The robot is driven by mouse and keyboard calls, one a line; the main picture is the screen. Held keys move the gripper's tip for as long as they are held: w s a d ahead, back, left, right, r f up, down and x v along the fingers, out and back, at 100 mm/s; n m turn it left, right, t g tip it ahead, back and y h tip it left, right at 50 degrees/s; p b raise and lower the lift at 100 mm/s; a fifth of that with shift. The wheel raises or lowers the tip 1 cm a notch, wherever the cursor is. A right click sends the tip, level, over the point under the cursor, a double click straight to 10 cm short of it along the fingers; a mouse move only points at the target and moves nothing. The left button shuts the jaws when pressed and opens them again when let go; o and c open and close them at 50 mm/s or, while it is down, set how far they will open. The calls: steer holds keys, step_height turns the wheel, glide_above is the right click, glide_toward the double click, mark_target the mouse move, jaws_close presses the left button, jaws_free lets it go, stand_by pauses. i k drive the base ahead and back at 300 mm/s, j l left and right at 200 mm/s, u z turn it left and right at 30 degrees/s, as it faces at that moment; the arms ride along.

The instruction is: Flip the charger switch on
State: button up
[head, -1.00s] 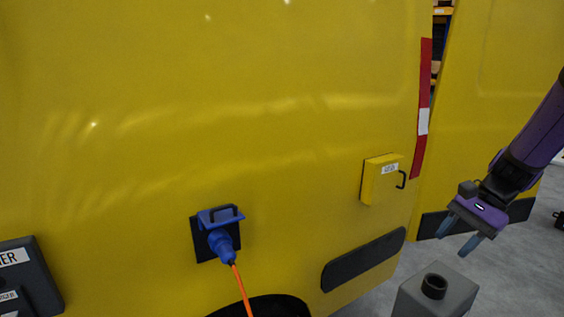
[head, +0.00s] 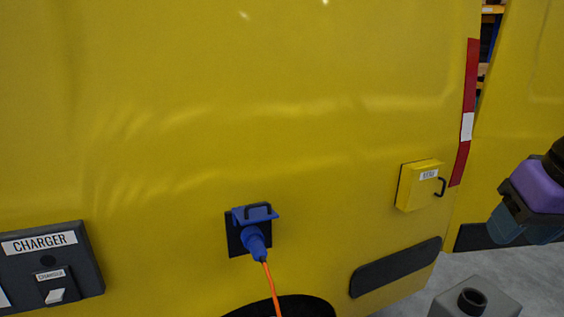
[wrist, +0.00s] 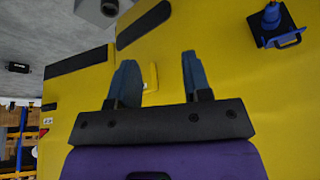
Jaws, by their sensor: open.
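The charger panel (head: 48,268) is a dark box labelled CHARGER at the lower left of the head view, partly cut by the frame edge. Its switch (head: 55,296) is a small pale rocker below a small CHARGER label. A round dark spot sits above that label. My gripper (head: 518,230) is at the right edge of the head view, far from the panel. In the wrist view my gripper (wrist: 160,82) has its two blue fingers apart with nothing between them; the yellow vehicle side lies beyond. The charger panel is not in the wrist view.
A blue plug with orange cable (head: 254,240) sits in a socket on the yellow vehicle (head: 300,120). A yellow box with a black handle (head: 419,186) protrudes at right. A grey block with a dark ring (head: 472,302) stands below it. Open space lies before the panel.

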mark_target(58, 295)
steer(key=u, duration=1.7)
steer(key=i+l+z, duration=0.15)
steer(key=i, duration=0.25)
steer(key=i+z, duration=0.15)
steer(key=i, duration=0.25)
